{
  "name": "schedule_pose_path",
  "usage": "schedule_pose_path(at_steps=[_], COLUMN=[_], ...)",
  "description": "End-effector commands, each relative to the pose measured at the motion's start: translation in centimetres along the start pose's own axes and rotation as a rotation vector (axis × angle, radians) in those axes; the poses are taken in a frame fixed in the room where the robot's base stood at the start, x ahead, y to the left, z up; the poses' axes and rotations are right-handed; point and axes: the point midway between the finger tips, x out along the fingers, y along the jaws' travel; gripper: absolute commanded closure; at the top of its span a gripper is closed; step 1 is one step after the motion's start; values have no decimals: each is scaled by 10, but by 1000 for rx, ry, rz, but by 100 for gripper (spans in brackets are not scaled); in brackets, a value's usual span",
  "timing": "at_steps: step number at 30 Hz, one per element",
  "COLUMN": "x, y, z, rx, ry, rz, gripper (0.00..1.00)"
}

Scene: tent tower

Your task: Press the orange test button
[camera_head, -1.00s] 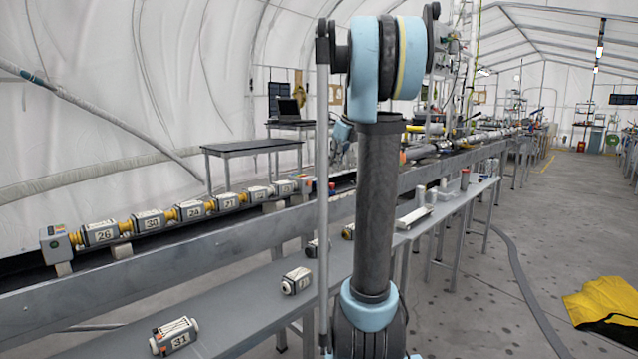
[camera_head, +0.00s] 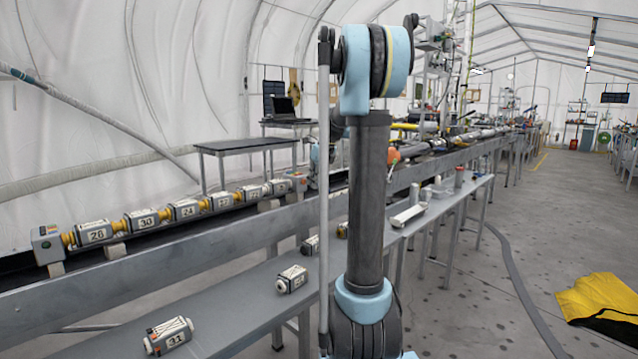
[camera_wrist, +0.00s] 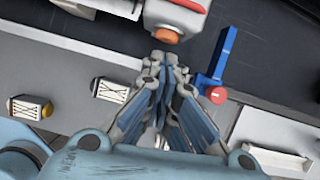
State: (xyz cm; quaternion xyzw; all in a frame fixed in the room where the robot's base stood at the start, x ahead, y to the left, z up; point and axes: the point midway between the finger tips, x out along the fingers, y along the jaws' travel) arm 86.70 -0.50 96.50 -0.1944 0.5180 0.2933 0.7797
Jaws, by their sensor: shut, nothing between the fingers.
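The orange button (camera_wrist: 167,35) is a round knob on the near end of a grey-white unit (camera_wrist: 178,14) at the top of the wrist view. My gripper (camera_wrist: 165,63) is shut and empty. Its fingertips point at the button from just below it in the picture; I see a small apparent gap. In the head view my arm hides the gripper, and the button cannot be made out with certainty.
A blue bar (camera_wrist: 223,58) with a red round end (camera_wrist: 217,95) is right of the gripper. Numbered modules, such as 26 (camera_head: 95,233), line the long rail. Loose modules, such as 31 (camera_head: 169,336), lie on the lower shelf (camera_head: 235,313). A yellow-black cloth (camera_head: 604,297) lies on the floor.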

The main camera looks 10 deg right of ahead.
Motion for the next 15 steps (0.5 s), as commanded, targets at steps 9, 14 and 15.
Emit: schedule_pose_path(at_steps=[9, 14, 15], x=[2, 2, 3], y=[0, 0, 0], z=[6, 6, 8], rx=[0, 0, 0], ry=[0, 0, 0], rz=[0, 0, 0], gripper=[100, 100, 100])
